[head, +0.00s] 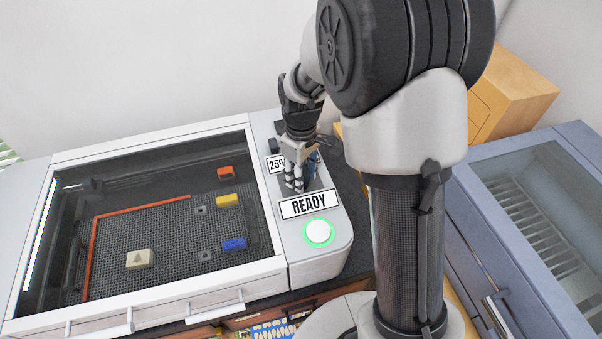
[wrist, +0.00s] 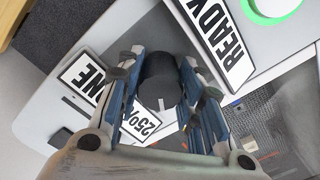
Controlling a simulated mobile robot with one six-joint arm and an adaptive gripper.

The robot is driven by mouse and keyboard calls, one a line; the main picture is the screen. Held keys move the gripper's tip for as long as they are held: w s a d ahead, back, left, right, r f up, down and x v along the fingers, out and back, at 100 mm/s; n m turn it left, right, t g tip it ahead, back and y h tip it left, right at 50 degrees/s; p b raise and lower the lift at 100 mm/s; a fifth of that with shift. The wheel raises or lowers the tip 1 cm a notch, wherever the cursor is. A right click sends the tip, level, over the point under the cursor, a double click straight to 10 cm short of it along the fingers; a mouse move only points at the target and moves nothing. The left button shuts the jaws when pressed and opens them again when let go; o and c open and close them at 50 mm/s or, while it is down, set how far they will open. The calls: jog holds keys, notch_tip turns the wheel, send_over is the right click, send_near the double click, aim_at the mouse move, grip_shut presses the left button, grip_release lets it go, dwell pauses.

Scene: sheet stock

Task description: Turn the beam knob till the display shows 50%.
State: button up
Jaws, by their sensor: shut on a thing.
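The black beam knob (wrist: 160,80) sits between the two blue-padded fingers of my gripper (wrist: 168,100) in the wrist view; a white mark shows on it. My gripper is shut on the knob. In the head view my gripper (head: 297,178) reaches down onto the machine's control panel and hides the knob. The display (head: 276,164) reads 25%, its right end partly covered by my gripper; it also shows in the wrist view (wrist: 141,122), partly hidden by the fingers and knob.
A READY sign (head: 309,204) and a white button with a green ring (head: 318,232) sit on the panel in front of my gripper. The laser bed (head: 170,235) at left, under a glass lid, holds several small coloured blocks. A blue-grey cabinet (head: 560,190) stands at right.

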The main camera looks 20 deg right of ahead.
jog(key=shift+c, duration=0.8)
jog(key=shift+m, duration=0.3)
jog(key=m, duration=0.3)
jog(key=shift+m+p, duration=0.4)
jog(key=shift+m, duration=1.7)
jog(key=o, duration=0.8)
